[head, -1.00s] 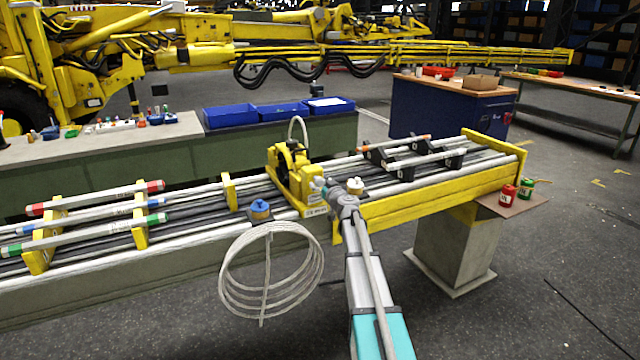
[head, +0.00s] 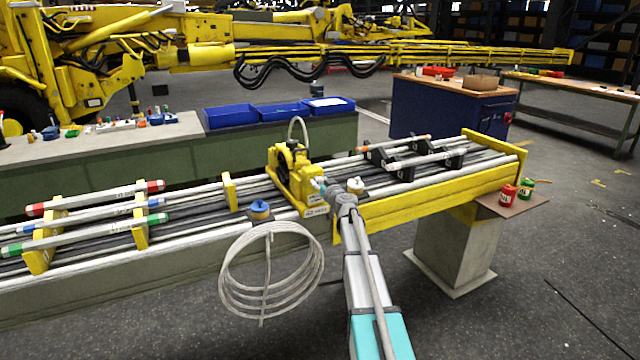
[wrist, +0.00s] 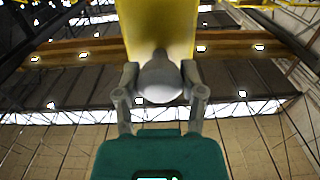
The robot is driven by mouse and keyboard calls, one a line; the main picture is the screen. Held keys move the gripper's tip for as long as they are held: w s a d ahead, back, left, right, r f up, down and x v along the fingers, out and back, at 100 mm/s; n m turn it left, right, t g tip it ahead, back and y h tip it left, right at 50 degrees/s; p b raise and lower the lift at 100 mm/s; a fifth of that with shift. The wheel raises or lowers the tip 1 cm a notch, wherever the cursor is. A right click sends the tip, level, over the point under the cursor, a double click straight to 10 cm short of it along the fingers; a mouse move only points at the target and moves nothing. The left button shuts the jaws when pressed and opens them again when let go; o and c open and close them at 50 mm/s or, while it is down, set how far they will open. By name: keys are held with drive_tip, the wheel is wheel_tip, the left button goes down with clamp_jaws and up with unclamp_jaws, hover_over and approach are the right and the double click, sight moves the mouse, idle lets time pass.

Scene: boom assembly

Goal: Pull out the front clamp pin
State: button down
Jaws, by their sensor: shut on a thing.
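In the wrist view, the front clamp pin shows a rounded grey head (wrist: 160,80) against a yellow plate (wrist: 158,25). My gripper (wrist: 160,84) is shut on that head, with one grey finger on each side. In the head view, my gripper (head: 322,187) is at the near side of the yellow clamp unit (head: 290,172) on the boom bench. The pin itself cannot be made out there.
A coiled pale hose (head: 270,275) hangs left of my arm. A blue-topped fitting (head: 260,210) and a cream-topped fitting (head: 355,187) stand on the near edge. Red (head: 508,193) and green (head: 526,190) cans stand at the right. Floor in front is clear.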

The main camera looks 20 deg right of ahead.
drive_tip(key=s, duration=0.5)
drive_tip(key=shift+c, duration=0.9)
unclamp_jaws()
drive_tip(key=shift+d, duration=0.1)
drive_tip(key=shift+s, duration=0.1)
drive_tip(key=s, duration=1.1)
drive_tip(key=shift+s+d, duration=0.2)
drive_tip(key=shift+s, duration=0.2)
